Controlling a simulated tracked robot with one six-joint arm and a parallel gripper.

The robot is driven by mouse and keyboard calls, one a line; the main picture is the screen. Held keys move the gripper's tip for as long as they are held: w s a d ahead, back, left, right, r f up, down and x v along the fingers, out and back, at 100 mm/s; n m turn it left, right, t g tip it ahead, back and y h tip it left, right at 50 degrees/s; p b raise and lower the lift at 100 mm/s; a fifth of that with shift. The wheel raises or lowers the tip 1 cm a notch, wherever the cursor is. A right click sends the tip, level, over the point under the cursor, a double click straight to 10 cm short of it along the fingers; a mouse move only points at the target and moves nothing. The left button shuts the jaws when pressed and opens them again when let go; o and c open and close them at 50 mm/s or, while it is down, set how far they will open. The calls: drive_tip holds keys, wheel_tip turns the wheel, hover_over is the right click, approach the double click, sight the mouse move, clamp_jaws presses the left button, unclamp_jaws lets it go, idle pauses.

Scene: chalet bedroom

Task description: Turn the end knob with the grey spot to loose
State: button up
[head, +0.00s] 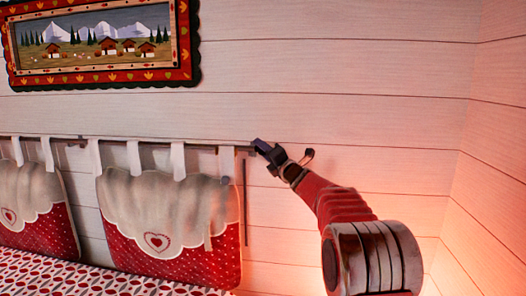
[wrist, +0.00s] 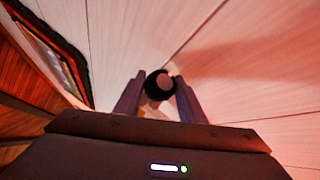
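The end knob (wrist: 153,84) shows in the wrist view as a dark round end with a pale greyish spot on its face. My gripper (wrist: 158,82) has one finger on each side of it, with the tips close to its edges. I cannot tell whether the fingers press on it. In the head view my gripper (head: 262,147) is at the right end of the curtain-like rod (head: 205,148) on the wall, and it hides the knob there.
Two red and white cushions (head: 118,248) hang from the rod by fabric loops, left of my gripper. A framed mountain picture (head: 97,45) hangs above at left. The plank wall (head: 380,120) right of the rod is bare.

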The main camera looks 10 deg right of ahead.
drive_tip(key=o, duration=0.4)
drive_tip(key=v, duration=1.3)
drive_tip(key=shift+s+d+f, duration=0.15)
drive_tip(key=shift+s+f, duration=0.15)
drive_tip(key=shift+s, duration=0.05)
